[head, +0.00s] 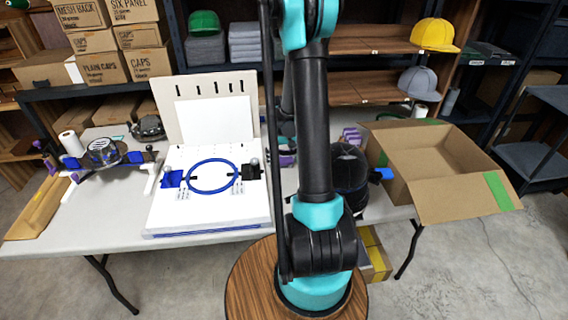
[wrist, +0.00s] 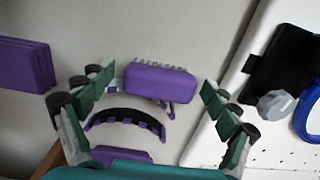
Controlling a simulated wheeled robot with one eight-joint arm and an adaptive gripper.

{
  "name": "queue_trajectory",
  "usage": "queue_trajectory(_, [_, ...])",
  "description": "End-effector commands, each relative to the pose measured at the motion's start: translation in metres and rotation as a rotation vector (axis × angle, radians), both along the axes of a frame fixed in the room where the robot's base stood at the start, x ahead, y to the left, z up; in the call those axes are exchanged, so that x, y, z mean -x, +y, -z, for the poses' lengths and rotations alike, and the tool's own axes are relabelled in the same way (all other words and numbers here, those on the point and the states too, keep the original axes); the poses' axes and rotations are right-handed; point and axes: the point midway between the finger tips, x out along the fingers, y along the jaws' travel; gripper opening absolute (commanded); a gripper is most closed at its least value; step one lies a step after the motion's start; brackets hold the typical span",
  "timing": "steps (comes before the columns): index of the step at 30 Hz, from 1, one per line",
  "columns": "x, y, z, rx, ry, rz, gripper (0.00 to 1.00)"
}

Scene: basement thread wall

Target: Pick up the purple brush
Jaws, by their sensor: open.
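The purple brush (wrist: 160,82) lies on the pale table in the wrist view, a purple block with a row of pale bristles along its far edge. My gripper (wrist: 158,88) is open, with one green-padded finger to the left of the brush and one to the right. Gaps show between the fingers and the brush. In the head view my arm covers most of this spot. A bit of purple (head: 287,160) shows beside the arm there, but I cannot tell if it is the brush.
A purple stack (wrist: 26,66) lies left of the brush. A black curved piece with purple edges (wrist: 125,116) lies nearer the gripper's base. A white board (head: 205,212) with a blue hoop (head: 189,178) stands close by. An open cardboard box (head: 455,205) is at the right.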

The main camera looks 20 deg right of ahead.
Motion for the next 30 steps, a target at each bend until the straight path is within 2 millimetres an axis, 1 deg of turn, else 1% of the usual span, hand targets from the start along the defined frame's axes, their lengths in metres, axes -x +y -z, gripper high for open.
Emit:
queue_trajectory(1, [0.000,0.000,0.000,0.000,0.000,0.000,0.86])
queue_trajectory(12, [0.000,0.000,0.000,0.000,0.000,0.000,0.40])
queue_trajectory(14, [0.000,0.000,0.000,0.000,0.000,0.000,0.35])
queue_trajectory(23, [0.000,0.000,-0.002,0.000,0.000,0.000,0.35])
queue_trajectory(26, [0.000,0.000,-0.006,0.000,0.000,0.000,0.35])
queue_trajectory(30, [0.000,0.000,-0.019,0.000,0.000,0.000,0.35])
